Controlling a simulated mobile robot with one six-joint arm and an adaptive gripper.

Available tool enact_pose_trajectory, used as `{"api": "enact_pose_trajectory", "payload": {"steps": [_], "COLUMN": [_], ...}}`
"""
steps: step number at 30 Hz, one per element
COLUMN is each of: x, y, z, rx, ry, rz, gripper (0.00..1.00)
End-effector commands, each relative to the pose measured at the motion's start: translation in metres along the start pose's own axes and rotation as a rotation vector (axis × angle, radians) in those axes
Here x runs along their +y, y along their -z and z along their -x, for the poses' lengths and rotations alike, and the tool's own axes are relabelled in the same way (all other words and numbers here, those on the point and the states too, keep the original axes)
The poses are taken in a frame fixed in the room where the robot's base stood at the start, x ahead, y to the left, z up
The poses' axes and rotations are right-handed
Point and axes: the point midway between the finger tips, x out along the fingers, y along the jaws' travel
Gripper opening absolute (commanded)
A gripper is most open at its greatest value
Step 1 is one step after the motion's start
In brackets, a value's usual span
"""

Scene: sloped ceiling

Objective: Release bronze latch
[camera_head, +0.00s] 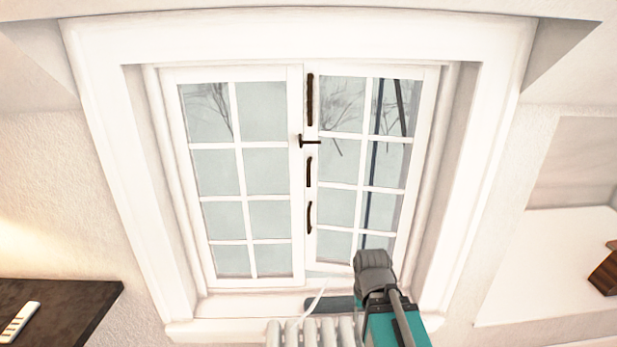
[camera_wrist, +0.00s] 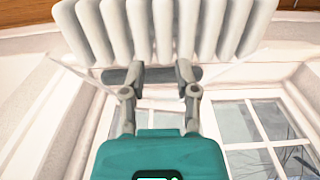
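A dark bronze latch (camera_head: 310,141) with a short crosswise handle sits on the middle stile of the double window (camera_head: 304,200), between the two sashes. Several dark upright handles or bars are on the same stile, one above it and others below. Both sashes look close to their frame. My gripper (camera_wrist: 160,72) is open and empty in the wrist view, its two grey fingers apart, near the radiator top and sill. In the head view only my arm shows, low and right of the latch; the fingers are hidden there. The latch is not clearly visible in the wrist view.
A white ribbed radiator (camera_head: 312,333) stands under the sill; it also shows in the wrist view (camera_wrist: 160,30). A dark grey flat thing (camera_head: 330,303) lies at the sill. A dark shelf (camera_head: 60,315) is at left. The space before the panes looks clear.

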Motion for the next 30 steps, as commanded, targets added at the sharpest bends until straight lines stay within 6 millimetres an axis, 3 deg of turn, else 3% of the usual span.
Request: {"api": "enact_pose_trajectory", "payload": {"steps": [1, 6, 14, 23, 30], "x": [0.000, -0.003, -0.019, -0.052, -0.072], "y": [0.000, 0.005, 0.035, 0.099, 0.154], "z": [0.000, -0.001, -0.001, 0.010, 0.030], "rx": [0.000, 0.008, 0.057, 0.171, 0.275], "ry": [0.000, 0.019, 0.142, 0.412, 0.639], "rz": [0.000, -0.001, -0.008, -0.047, -0.100], "gripper": [0.29, 0.00, 0.00, 0.00, 0.00]}}
